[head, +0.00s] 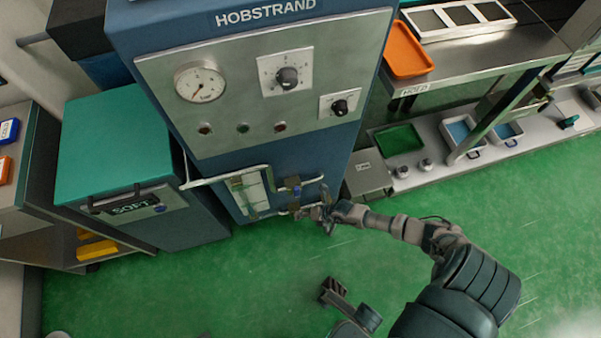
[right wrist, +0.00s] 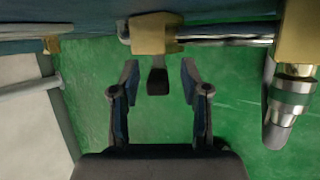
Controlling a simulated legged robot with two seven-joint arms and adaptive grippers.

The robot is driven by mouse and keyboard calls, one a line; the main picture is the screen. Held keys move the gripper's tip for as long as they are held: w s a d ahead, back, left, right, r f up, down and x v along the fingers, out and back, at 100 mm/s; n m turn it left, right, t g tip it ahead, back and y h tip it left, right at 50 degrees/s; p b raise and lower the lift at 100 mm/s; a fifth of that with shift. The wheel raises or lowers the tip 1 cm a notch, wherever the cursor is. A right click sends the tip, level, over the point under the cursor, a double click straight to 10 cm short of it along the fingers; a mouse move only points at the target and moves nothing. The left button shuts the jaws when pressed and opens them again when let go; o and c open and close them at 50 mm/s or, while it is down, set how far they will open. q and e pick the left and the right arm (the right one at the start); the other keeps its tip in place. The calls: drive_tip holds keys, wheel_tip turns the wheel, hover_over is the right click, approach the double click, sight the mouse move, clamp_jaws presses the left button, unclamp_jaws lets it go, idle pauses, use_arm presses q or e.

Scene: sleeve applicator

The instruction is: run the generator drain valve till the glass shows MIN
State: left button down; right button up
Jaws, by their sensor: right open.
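A dark part low in the head view may be my left gripper.
A teal-topped SOFT tank (head: 120,150) stands left of the generator. A steel bench with an orange tray (head: 407,50) is at right, above a low shelf with a green tray (head: 398,139). In the wrist view a metal fitting with a green band (right wrist: 290,95) is close at right. Green floor is clear.

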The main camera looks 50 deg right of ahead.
drive_tip(key=shift+w, duration=0.1)
drive_tip(key=shift+r, duration=0.1)
drive_tip(key=shift+c, duration=0.5)
clamp_jaws()
